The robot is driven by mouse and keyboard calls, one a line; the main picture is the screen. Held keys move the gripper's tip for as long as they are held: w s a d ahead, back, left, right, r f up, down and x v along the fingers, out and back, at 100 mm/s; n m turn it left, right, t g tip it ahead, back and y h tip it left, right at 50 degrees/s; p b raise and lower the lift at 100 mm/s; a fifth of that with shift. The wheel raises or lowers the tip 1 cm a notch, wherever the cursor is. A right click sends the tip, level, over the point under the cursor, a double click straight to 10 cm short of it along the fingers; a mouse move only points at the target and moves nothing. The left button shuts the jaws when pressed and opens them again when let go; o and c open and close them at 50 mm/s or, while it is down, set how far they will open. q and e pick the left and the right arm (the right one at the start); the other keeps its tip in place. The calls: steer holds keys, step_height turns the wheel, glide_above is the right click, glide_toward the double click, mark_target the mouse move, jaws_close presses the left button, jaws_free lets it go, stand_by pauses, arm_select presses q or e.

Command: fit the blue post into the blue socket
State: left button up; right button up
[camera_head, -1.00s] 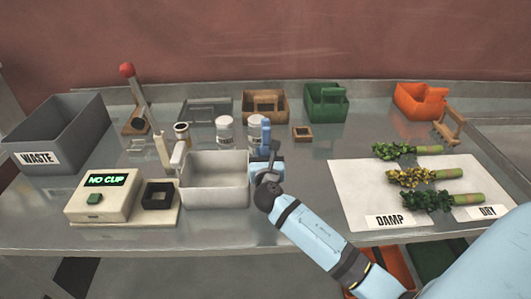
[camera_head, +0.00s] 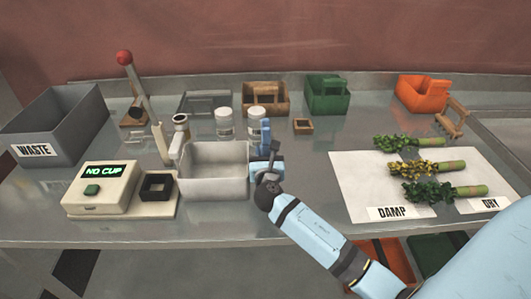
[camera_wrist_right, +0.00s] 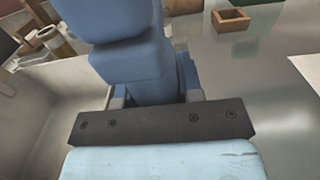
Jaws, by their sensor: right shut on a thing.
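The blue post (camera_head: 266,137) stands roughly upright just right of the pale grey bin. My right gripper (camera_head: 268,170) is shut on it low down. In the right wrist view the blue post (camera_wrist_right: 125,40) fills the upper middle, between the fingers of my right gripper (camera_wrist_right: 155,97). A blue part shows behind and beside its lower end; I cannot tell whether this is the blue socket. I cannot make out the socket clearly or whether the post is seated. My left gripper is not in view.
The pale grey bin (camera_head: 216,190) is close on the left. White jars (camera_head: 225,124) and a small wooden square frame (camera_head: 303,126) stand behind. A white mat (camera_head: 358,190) with leafy bundles lies right. A machine reading NO CUP (camera_head: 102,190) stands left.

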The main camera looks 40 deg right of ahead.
steer(key=o, duration=1.1)
steer(key=b+v, duration=0.1)
steer(key=v, duration=1.3)
steer(key=shift+w+f, duration=0.1)
